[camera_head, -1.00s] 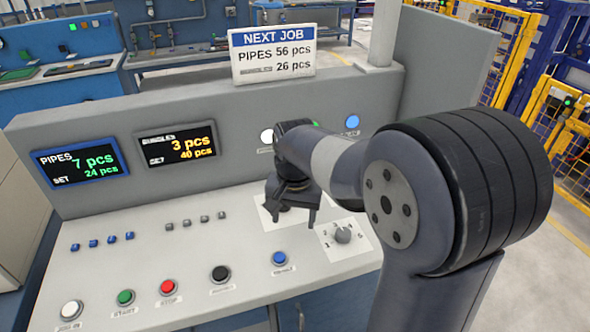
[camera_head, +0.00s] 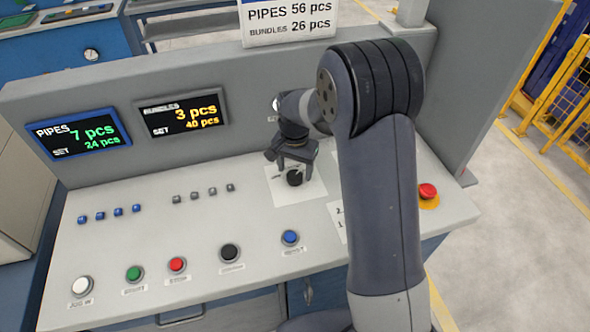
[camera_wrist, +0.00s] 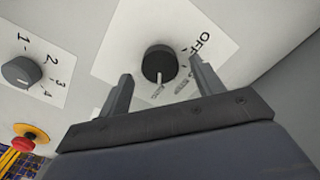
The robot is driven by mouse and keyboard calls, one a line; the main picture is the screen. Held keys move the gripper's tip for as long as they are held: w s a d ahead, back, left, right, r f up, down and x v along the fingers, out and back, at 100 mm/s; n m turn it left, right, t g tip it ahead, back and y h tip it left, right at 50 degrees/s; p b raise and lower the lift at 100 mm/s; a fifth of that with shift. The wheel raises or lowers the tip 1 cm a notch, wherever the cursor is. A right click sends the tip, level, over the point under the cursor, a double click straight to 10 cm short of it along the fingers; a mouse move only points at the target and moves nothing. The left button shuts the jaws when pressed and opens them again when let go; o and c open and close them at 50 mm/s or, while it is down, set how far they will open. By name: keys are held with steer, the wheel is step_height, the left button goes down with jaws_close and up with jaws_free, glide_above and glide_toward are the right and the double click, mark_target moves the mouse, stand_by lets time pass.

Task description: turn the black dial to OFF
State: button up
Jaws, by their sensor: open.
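The black dial (camera_head: 295,177) sits on a white label plate on the sloped panel. In the wrist view the black dial (camera_wrist: 159,64) shows between my two fingers, a little beyond their tips, with its pale pointer line toward the gripper. The OFF mark (camera_wrist: 201,44) is printed to the right of the dial there, away from where the pointer line aims. My gripper (camera_head: 288,160) is above and just behind the dial in the head view. In the wrist view my gripper (camera_wrist: 160,85) is open, with a finger on each side and no visible contact.
A grey numbered dial (camera_wrist: 21,72) and a red emergency button (camera_head: 428,191) are nearby. Coloured push buttons, including a blue one (camera_head: 290,238), line the front. Two displays (camera_head: 77,134) stand on the back wall. A job sign (camera_head: 289,20) is above.

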steer(key=shift+f, duration=1.05)
steer(key=c, duration=1)
